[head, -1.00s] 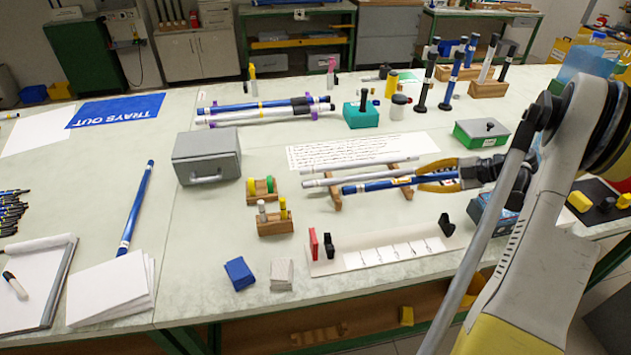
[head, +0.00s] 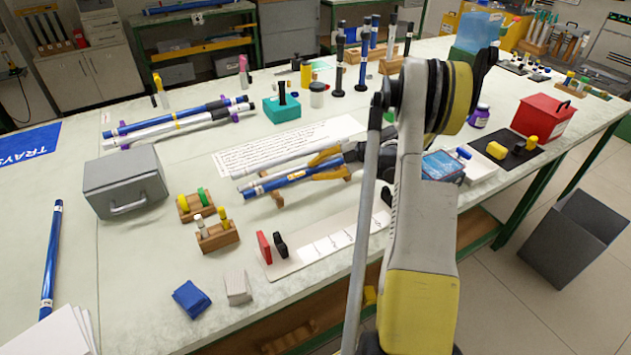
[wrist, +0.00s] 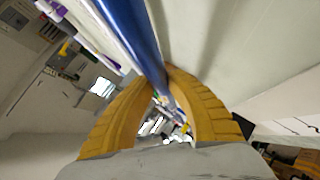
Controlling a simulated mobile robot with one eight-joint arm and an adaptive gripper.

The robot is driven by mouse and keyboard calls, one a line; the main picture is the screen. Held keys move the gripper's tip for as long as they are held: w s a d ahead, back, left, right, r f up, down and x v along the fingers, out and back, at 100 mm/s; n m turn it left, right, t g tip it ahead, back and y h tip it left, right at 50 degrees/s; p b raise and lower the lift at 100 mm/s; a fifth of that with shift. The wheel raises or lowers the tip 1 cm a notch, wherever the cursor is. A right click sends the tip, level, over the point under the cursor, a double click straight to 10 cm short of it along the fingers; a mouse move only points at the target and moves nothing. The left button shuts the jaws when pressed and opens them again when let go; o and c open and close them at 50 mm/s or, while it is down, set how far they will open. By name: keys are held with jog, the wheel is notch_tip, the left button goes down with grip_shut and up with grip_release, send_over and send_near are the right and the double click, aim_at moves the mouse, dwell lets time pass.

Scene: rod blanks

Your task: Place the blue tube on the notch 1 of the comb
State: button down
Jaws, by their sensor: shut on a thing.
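The blue tube (head: 285,183) is in my gripper (head: 328,166), whose yellow fingers are shut on it toward its right end. In the wrist view the blue tube (wrist: 128,32) runs up and left from between the fingers (wrist: 165,95).
A grey box (head: 125,182) and small wooden blocks with pegs (head: 217,235) stand left. Other long tubes (head: 180,120) lie on purple holders behind. Upright rods stand at the back. My arm hides the white board's right part. A blue cloth-like block (head: 191,299) lies in front.

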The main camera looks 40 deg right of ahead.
jog(key=shift+f+b, duration=0.6)
jog(key=shift+f, duration=1.05)
jog(key=shift+f, duration=0.1)
jog(key=shift+f, duration=0.2)
jog(key=c, duration=1.4)
grip_release()
jog(key=shift+r, duration=0.1)
jog(key=shift+o, duration=0.2)
